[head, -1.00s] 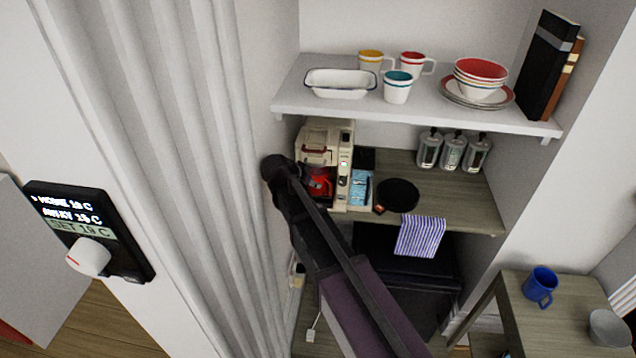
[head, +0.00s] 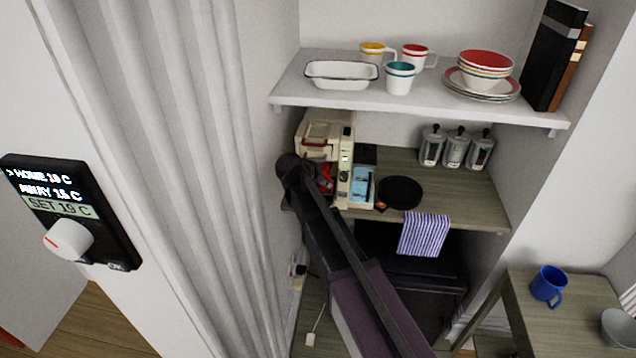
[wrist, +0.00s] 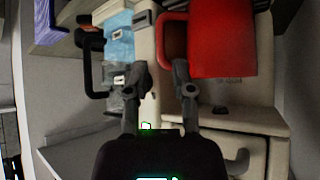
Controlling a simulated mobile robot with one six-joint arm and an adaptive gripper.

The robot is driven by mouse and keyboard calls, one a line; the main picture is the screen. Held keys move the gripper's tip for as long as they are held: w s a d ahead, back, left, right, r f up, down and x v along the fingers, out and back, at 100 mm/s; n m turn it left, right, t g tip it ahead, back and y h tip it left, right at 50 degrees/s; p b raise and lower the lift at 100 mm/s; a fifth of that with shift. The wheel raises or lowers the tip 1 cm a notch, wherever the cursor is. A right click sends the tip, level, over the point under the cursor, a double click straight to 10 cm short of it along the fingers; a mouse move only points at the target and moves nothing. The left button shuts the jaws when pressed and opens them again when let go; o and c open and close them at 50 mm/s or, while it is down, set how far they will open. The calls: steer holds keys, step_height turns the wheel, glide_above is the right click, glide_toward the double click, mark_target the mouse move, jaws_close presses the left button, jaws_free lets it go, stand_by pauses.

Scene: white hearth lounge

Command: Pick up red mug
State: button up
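The red mug (wrist: 222,40) is large at the top of the wrist view, in front of a cream coffee machine. Its handle (wrist: 166,40) faces left. In the head view a small part of the red mug (head: 327,178) shows in the machine's bay, mostly hidden by my arm. My gripper (wrist: 162,75) is open, with its fingers spread just below and around the line of the handle. The right fingertip overlaps the mug's lower left edge in the picture; I cannot tell whether it touches.
The coffee machine (head: 325,133) stands on a wooden shelf (head: 440,190), beside a black plate (head: 400,192) and metal canisters (head: 456,148). A white shelf (head: 420,108) with mugs and bowls hangs above. A fluted wall column (head: 170,150) and thermostat (head: 70,210) are at left.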

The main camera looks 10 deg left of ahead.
mark_target(330, 193)
steer(key=shift+w, duration=0.1)
stand_by(0.3)
steer(key=b+x, duration=0.2)
steer(key=x, duration=0.1)
steer(key=shift+f, duration=0.25)
steer(key=shift+b+x, duration=0.85)
steer(key=shift+x, duration=0.1)
steer(key=shift+r, duration=0.1)
steer(key=shift+c, duration=0.2)
jaws_close()
